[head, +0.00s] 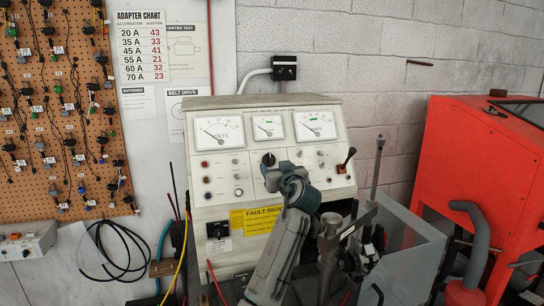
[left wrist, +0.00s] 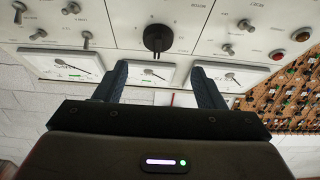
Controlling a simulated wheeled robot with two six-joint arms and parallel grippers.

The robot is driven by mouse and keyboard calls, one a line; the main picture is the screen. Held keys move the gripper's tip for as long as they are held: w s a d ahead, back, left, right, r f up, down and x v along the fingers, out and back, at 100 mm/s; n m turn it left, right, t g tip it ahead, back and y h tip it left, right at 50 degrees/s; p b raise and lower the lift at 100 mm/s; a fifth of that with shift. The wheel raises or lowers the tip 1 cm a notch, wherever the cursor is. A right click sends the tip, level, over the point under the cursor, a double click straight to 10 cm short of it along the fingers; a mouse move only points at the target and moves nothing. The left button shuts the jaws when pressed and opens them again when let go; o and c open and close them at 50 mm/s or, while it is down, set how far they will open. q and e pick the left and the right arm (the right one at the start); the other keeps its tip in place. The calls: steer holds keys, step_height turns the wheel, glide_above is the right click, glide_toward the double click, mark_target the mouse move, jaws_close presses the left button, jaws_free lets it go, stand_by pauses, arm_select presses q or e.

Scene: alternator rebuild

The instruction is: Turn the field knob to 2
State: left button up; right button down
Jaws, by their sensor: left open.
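A black knob (head: 268,159) sits on the front of the pale test panel (head: 200,165), below the middle meter. I take it to be the field knob. It also shows in the left wrist view (left wrist: 158,38), where the panel appears upside down. Its scale and setting are too small to read. My left gripper (head: 272,177) is just below the knob in the head view. In the left wrist view its two blue-grey fingers (left wrist: 158,75) are spread apart with nothing between them, and the knob lies beyond their tips. My right gripper is not in view.
Small toggles, sockets and a lever switch (head: 346,160) flank the knob. Three meters (head: 267,128) are above it. A pegboard (head: 60,110) hangs at left.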

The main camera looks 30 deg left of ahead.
mark_target(271, 160)
arm_select(q)
steer(key=p+x, duration=0.1)
steer(key=x, duration=0.3)
steer(key=shift+w+d, duration=0.1)
steer(key=shift+d, duration=0.05)
steer(key=p+x, duration=0.1)
steer(key=x, duration=0.2)
steer(key=shift+w+f, duration=0.1)
steer(key=shift+f, duration=0.05)
steer(key=c, duration=1)
steer(key=shift+o, duration=0.2)
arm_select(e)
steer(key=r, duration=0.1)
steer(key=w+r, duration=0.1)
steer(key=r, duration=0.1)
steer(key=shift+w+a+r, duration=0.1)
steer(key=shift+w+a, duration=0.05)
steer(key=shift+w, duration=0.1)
